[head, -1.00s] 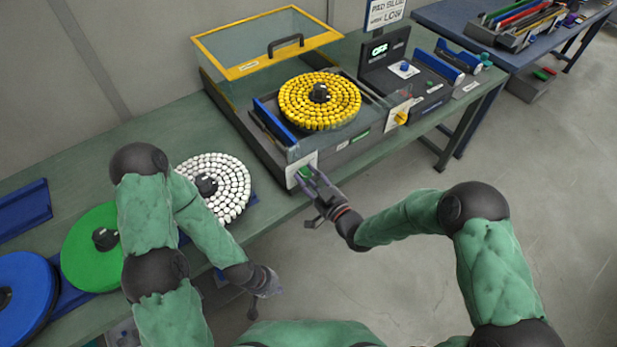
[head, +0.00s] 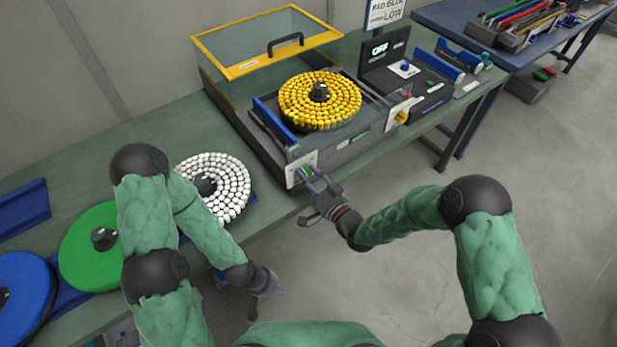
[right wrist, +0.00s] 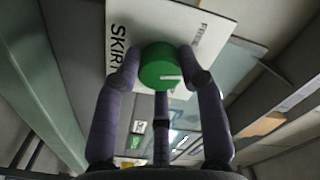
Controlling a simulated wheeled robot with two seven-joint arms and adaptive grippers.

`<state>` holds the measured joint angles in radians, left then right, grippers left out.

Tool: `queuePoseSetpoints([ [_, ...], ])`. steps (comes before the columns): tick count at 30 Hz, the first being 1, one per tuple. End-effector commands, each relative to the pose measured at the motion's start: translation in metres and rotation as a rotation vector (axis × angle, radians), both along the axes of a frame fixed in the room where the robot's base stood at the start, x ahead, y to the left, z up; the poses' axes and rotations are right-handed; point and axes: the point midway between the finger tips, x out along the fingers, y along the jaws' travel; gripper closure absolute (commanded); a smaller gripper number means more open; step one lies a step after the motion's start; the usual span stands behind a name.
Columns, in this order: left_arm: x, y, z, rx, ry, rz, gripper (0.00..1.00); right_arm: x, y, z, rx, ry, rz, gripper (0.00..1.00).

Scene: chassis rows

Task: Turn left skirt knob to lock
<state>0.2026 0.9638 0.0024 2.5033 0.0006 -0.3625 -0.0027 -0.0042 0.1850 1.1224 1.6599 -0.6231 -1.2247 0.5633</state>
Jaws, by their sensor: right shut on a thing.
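The left skirt knob (right wrist: 166,66) is green and round, with a white mark on its lower right face. It sits on a white plate (head: 299,170) on the front left of the machine; the right wrist view shows the letters "SKIR" on that plate. My right gripper (head: 312,178) is at the plate, its purple fingers around the knob. In the right wrist view the fingers (right wrist: 163,78) touch the knob on both sides, with a third below. My left gripper (head: 268,285) hangs empty below the table's front edge, and its finger state is too small to tell.
The machine holds a yellow-capped carousel (head: 319,101) under a raised clear lid (head: 270,45). A yellow knob (head: 401,117) is on the right front plate. A display reads "OFF" (head: 380,50). A white-capped disc (head: 222,188) and a green disc (head: 92,246) lie left.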

Motion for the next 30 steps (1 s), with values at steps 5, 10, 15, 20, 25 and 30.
queuePoseSetpoints([
  [5,0.0001,0.0,-0.0007,0.0,0.0,0.0,1.0,0.0002,0.0001,0.0,0.134,0.098,0.0,0.93],
  [10,0.0,0.0,-0.0003,0.0,0.0,0.0,1.0,0.0003,-0.0001,-0.0001,0.264,0.192,0.0,0.93],
  [15,0.0,0.0,0.0009,0.0,0.0,0.0,1.0,0.0004,-0.0002,0.0003,0.395,0.288,-0.001,0.93],
  [20,0.0,0.0,0.0024,0.0,0.0,0.0,1.0,0.0001,-0.0002,-0.0001,0.516,0.376,-0.001,0.93],
  [25,0.0,0.0,0.0045,0.0,0.0,0.0,1.0,0.0006,-0.0005,0.0005,0.629,0.456,-0.001,0.93],
  [30,0.0,0.0,0.0062,0.0,0.0,0.0,1.0,0.0005,-0.0005,0.0001,0.718,0.522,-0.001,0.93],
])
